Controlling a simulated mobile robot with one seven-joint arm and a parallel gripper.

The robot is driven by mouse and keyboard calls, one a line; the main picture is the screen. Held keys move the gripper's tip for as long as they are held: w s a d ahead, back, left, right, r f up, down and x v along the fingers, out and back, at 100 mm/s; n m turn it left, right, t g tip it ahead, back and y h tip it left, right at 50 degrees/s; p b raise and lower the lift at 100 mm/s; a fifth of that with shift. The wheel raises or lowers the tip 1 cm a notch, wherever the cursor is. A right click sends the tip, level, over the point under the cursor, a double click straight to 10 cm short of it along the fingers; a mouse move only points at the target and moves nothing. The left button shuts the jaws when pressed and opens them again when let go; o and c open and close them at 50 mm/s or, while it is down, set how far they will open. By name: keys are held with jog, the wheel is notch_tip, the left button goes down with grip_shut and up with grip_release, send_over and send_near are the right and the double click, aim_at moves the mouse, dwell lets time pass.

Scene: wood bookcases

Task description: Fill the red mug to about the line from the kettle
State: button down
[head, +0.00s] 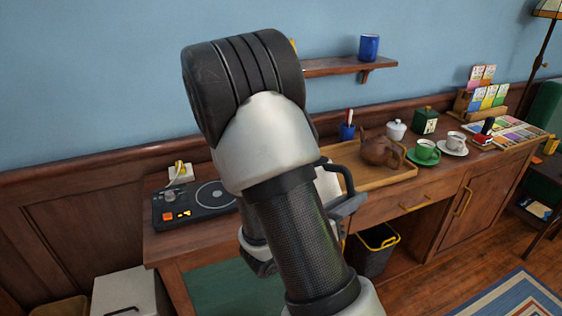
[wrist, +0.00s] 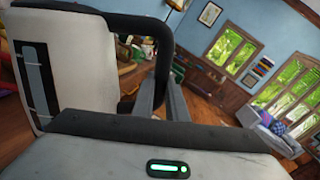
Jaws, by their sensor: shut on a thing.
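The white kettle (head: 328,187) with its black handle (head: 346,177) shows partly behind my arm in the head view. My gripper (head: 348,205) is shut on the handle. In the wrist view, the kettle's pale body (wrist: 75,65), with a dark gauge strip (wrist: 35,85), fills the left side. The grey fingers (wrist: 162,90) are at the black handle there. The kettle looks lifted in front of the desk; its spout and much of its body are hidden. I cannot make out a red mug or its line in either view.
A black panel with a round plate (head: 210,195) lies on the desk's left. A wooden tray (head: 350,156) bears a brown teapot (head: 381,149). Green (head: 425,152) and white (head: 456,141) cups stand to its right. A blue mug (head: 369,46) is on the shelf. A bin (head: 375,245) stands below.

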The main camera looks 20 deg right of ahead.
aim_at(339, 166)
jog(key=w+r+n+p, duration=0.1)
jog(key=p, duration=0.1)
jog(key=w+r+n+p, duration=0.1)
jog(key=r, duration=0.1)
jog(key=w+a+r+p, duration=0.1)
jog(key=r+p, duration=0.1)
jog(key=shift+w+r+n+p, duration=0.2)
jog(key=shift+w+n+p, duration=0.05)
jog(key=shift+n+p, duration=0.15)
jog(key=shift+w+a+r+n+p, duration=0.15)
jog(key=shift+w+r+n+p, duration=0.25)
jog(key=shift+r+n+p, duration=0.15)
jog(key=shift+f, duration=0.2)
jog(key=shift+w+r, duration=0.1)
jog(key=shift+r, duration=0.05)
jog(key=shift+w+a+r+n+p, duration=0.1)
jog(key=shift+w+r+n+p, duration=0.3)
jog(key=shift+p, duration=0.2)
jog(key=shift+w+a+r+n+p, duration=0.25)
jog(key=shift+w+r+n+p, duration=0.5)
jog(key=shift+n+p, duration=0.15)
dwell(0.4)
jog(key=shift+w+a+r+n+p, duration=0.25)
jog(key=shift+w+r+n+p, duration=0.45)
jog(key=shift+r+p, duration=0.35)
dwell(3.2)
